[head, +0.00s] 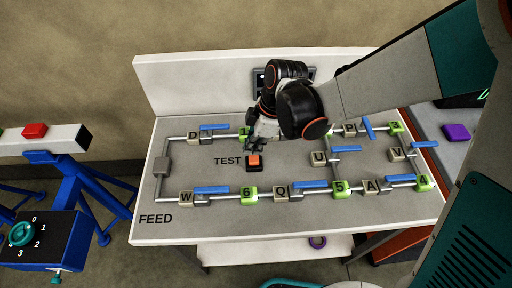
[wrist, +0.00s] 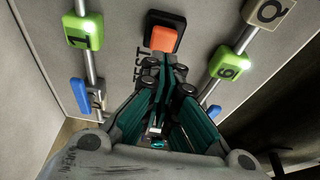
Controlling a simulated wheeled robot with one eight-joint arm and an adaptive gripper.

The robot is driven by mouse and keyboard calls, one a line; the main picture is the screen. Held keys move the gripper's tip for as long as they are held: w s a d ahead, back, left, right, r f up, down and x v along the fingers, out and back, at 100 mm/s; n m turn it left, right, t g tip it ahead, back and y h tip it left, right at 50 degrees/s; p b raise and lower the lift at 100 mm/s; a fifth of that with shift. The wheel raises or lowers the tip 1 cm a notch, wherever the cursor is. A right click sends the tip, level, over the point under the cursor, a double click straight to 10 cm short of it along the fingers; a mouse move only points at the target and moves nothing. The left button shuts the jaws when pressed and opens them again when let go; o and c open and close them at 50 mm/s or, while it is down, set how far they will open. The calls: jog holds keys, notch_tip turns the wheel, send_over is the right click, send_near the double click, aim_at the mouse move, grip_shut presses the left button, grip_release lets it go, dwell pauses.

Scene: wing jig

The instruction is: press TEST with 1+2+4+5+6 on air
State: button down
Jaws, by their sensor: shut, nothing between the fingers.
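The orange TEST button (head: 254,161) sits in a black square housing on the grey panel. It also shows in the wrist view (wrist: 164,38). My gripper (head: 251,148) is shut and empty, its tips just beside the button; I cannot tell if they touch. It fills the middle of the wrist view (wrist: 168,62). Green blocks 6 (head: 249,193), 5 (head: 340,188), 4 (head: 423,182) and 3 (head: 396,128) show.
Handles at D (head: 213,127), W (head: 211,190), Q (head: 296,189) and A (head: 396,178) lie along their pipes. Handles at U (head: 346,149) and V (head: 396,144) lie across theirs. A blue stand with a teal dial (head: 21,232) is at left.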

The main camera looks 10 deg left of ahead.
jog(key=p+v, duration=0.5)
jog(key=v, duration=0.4)
jog(key=shift+w+a+r, duration=0.1)
dwell(0.8)
